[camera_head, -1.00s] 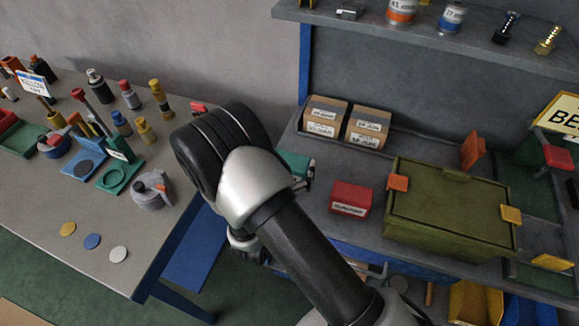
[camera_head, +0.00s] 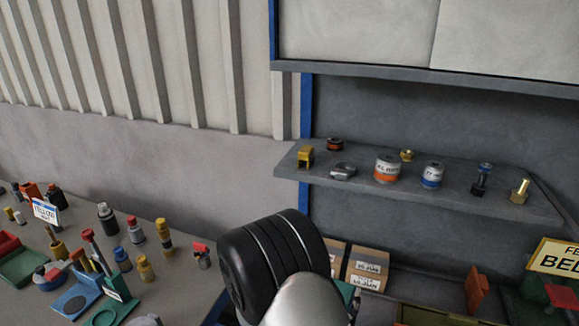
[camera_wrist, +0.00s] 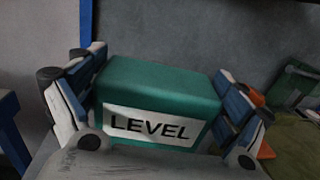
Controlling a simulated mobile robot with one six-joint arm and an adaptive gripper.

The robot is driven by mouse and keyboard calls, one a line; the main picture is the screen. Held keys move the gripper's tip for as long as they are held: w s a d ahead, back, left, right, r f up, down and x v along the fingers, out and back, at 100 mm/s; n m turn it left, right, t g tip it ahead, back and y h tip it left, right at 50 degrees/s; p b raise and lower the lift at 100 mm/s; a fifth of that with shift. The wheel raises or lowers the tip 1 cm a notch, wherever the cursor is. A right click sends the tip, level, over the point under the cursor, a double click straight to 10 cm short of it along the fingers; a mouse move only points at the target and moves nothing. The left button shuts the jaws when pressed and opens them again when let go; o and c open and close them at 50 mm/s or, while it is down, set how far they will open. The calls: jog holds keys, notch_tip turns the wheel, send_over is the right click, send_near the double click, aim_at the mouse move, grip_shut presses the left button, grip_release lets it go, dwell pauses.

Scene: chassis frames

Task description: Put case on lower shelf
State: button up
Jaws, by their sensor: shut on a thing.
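A teal case (camera_wrist: 160,85) with a white "LEVEL" label fills the middle of the wrist view. My gripper (camera_wrist: 160,110) is shut on it, with blue-and-grey fingers on its left and right sides. In the head view only a small teal piece (camera_head: 345,291) shows beside my black wrist link; the fingers are hidden there. The lower shelf (camera_head: 440,199) is a grey board on the back wall, above and to the right of my arm. Another grey shelf edge (camera_head: 430,78) runs above it.
The lower shelf holds a yellow part (camera_head: 305,157), a grey part (camera_head: 342,171), an orange-banded can (camera_head: 388,168), a blue-banded can (camera_head: 432,174) and bolts to the right. Cardboard boxes (camera_head: 369,268) stand below. Bottles and trays crowd the left bench.

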aim_at(348, 299)
jog(key=shift+m+h, duration=0.3)
jog(key=shift+h, duration=0.2)
jog(key=d, duration=0.1)
jog(key=s+d+f, duration=0.1)
jog(key=d, duration=0.1)
jog(key=d+f, duration=0.1)
jog(key=shift+s+d, duration=0.2)
jog(key=shift+s, duration=0.1)
jog(key=shift+a, duration=0.1)
jog(key=w+a+r+n+y, duration=0.1)
jog(key=a+r, duration=0.2)
jog(key=a, duration=0.4)
jog(key=w+a+r+y, duration=0.1)
jog(key=w+a+r, duration=0.1)
jog(key=a+r, duration=0.2)
jog(key=a, duration=0.3)
jog(key=shift+n+t+y+p, duration=0.3)
jog(key=shift+n+t+p, duration=0.05)
jog(key=shift+n+t, duration=0.05)
notch_tip(348, 299, down, 20)
jog(key=b, duration=0.6)
jog(key=shift+r, duration=0.2)
